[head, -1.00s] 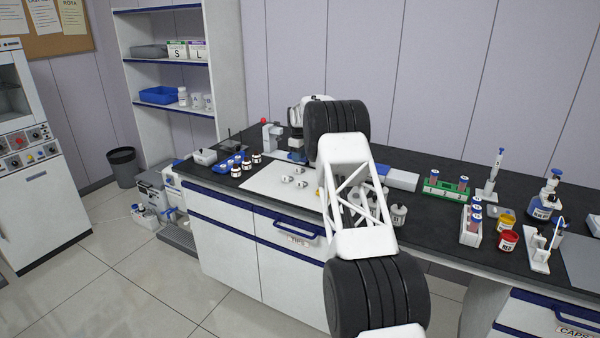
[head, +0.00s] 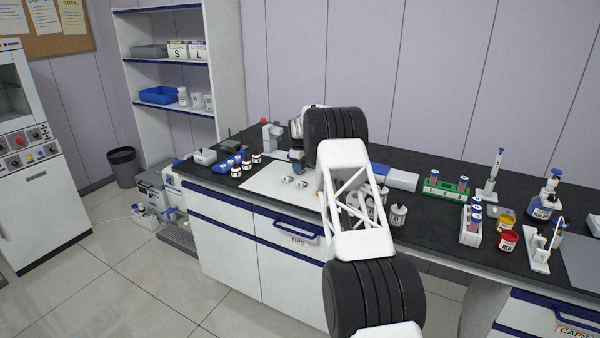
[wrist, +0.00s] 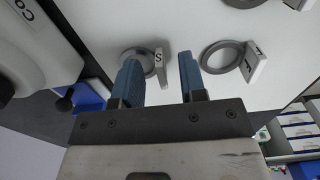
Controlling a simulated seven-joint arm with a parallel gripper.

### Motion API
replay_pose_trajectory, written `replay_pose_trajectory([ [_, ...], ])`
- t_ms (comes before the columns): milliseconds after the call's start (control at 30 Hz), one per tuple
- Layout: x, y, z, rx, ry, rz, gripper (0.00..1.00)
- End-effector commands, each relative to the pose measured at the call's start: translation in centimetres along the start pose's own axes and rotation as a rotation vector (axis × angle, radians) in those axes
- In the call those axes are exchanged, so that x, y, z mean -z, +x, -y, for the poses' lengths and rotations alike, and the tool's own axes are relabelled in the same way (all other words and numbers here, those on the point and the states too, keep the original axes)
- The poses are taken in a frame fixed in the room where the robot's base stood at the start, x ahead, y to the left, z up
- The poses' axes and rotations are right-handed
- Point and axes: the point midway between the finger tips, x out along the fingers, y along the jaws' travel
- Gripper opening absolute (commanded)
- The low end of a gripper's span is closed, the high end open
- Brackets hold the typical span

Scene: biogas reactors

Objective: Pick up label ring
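Grey label rings with white tags stand on the white mat (head: 262,184). In the wrist view, one ring (wrist: 126,60) has an "S" tag standing beside it, and this tag shows between my fingertips. A second ring (wrist: 222,58) with a lettered tag lies to the right of my fingers. A third is cut off at the top edge. In the head view two rings show, a left one (head: 287,180) and a right one (head: 301,183). My gripper (wrist: 158,72) is open, its blue fingers apart, pointing at the mat. In the head view it (head: 297,167) is just behind the rings.
A green tube rack (head: 445,188) is farther right. In the wrist view a large white object (wrist: 38,45) is close on the left.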

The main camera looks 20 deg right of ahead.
Motion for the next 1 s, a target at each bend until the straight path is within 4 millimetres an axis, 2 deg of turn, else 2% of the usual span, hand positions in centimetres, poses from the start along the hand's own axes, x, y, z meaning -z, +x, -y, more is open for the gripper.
replay_pose_trajectory([
  [200,0.02,1.11,-0.01,-0.001,0.0,-0.001,0.38],
  [700,0.01,1.16,0.0,-0.001,0.0,-0.001,0.38],
  [733,0.01,1.15,0.0,-0.001,0.0,-0.001,0.37],
  [900,0.01,1.15,0.0,-0.001,0.0,-0.001,0.11],
  [967,0.01,1.15,0.0,-0.001,0.0,-0.001,0.02],
  [1000,0.02,1.15,0.01,-0.001,0.0,-0.001,0.0],
])
